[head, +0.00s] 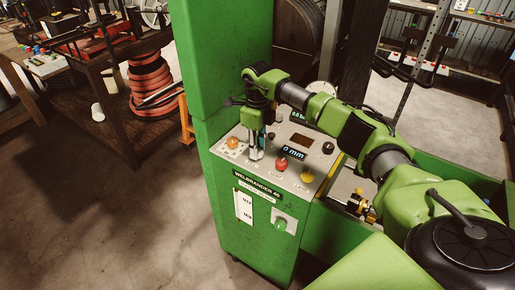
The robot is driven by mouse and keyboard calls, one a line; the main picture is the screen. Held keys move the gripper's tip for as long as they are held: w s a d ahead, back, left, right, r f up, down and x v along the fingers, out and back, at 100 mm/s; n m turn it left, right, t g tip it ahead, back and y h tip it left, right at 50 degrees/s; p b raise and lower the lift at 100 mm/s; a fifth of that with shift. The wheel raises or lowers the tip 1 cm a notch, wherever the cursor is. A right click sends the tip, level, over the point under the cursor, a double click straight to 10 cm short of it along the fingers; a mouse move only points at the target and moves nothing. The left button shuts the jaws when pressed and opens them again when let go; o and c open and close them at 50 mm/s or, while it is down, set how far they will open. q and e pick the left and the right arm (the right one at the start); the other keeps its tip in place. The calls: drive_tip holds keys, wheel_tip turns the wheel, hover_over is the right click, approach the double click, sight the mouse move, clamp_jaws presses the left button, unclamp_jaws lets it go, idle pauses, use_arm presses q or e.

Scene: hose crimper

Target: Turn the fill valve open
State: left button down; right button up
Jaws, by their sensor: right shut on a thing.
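My right gripper (256,153) points down at the sloped control panel (312,165) of the green crimper. It is shut on a small control at the panel's left part, between an orange button and a red button. The fingers hide most of that control, and I cannot tell how far it is turned. No readable label shows which control is the fill valve. A green knob (280,224) sits on a white plate on the machine's front. My left gripper is out of view.
An orange button (233,143), a red button (281,164), a yellow button (307,176) and a black knob (328,148) surround the gripper. A display reads 0 mm (293,152). A tall green column (222,60) rises behind. Open floor (130,220) lies left.

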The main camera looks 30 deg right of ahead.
drive_tip(key=m, duration=0.5)
drive_tip(key=shift+m, duration=2.5)
drive_tip(key=o, duration=1.1)
drive_tip(key=shift+r, duration=0.1)
wheel_tip(320, 180, up, 12)
drive_tip(key=shift+f, duration=0.1)
